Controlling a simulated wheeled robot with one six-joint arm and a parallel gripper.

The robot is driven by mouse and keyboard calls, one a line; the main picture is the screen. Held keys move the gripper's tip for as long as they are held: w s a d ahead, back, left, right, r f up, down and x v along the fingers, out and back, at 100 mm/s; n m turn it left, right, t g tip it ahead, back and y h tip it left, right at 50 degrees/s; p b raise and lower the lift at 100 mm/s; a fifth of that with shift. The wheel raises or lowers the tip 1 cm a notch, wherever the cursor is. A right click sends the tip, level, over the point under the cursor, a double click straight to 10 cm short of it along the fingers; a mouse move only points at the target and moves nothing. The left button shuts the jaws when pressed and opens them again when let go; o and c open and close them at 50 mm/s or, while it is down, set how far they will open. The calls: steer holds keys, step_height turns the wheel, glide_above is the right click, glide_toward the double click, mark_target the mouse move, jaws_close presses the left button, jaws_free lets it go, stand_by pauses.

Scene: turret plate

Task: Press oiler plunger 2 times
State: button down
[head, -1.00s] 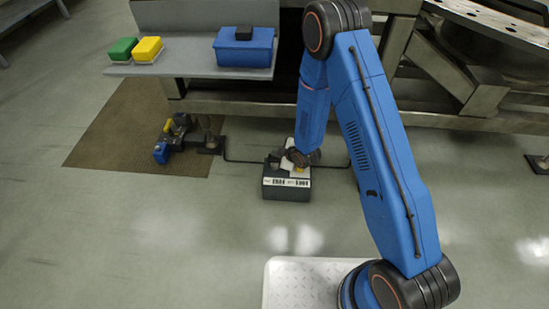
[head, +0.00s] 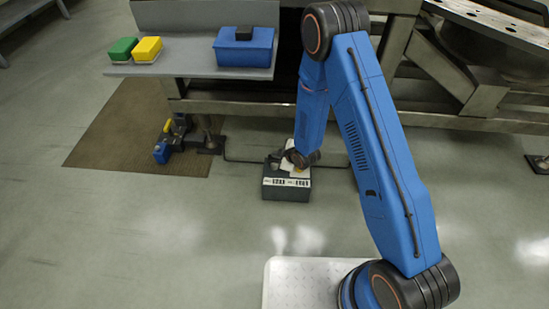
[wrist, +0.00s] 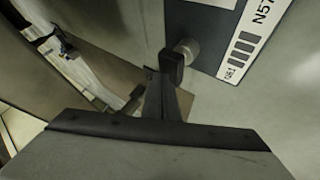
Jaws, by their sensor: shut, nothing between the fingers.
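The oiler is a dark grey box (head: 286,192) with a white printed label, on the floor below the bench. In the wrist view its dark top and label (wrist: 243,45) show at the upper right. A round metallic knob (wrist: 188,47), which looks like the plunger, stands at the edge of that dark surface. My gripper (wrist: 172,68) is shut and empty, its dark tip right beside the knob and partly overlapping it in the picture. I cannot tell whether they touch. In the head view my gripper is over the back of the box, and its tips and the plunger are hidden.
A grey shelf (head: 190,68) above holds a green block (head: 123,49), a yellow block (head: 147,49) and a blue box (head: 244,50). The floor in front is clear.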

steer(key=shift+f, duration=0.9)
stand_by(0.9)
stand_by(0.4)
steer(key=shift+r, duration=1.65)
steer(key=shift+r, duration=0.1)
steer(key=shift+r, duration=2.4)
step_height(320, 180, up, 3)
steer(key=shift+r, duration=0.2)
stand_by(0.4)
steer(key=shift+f, duration=0.1)
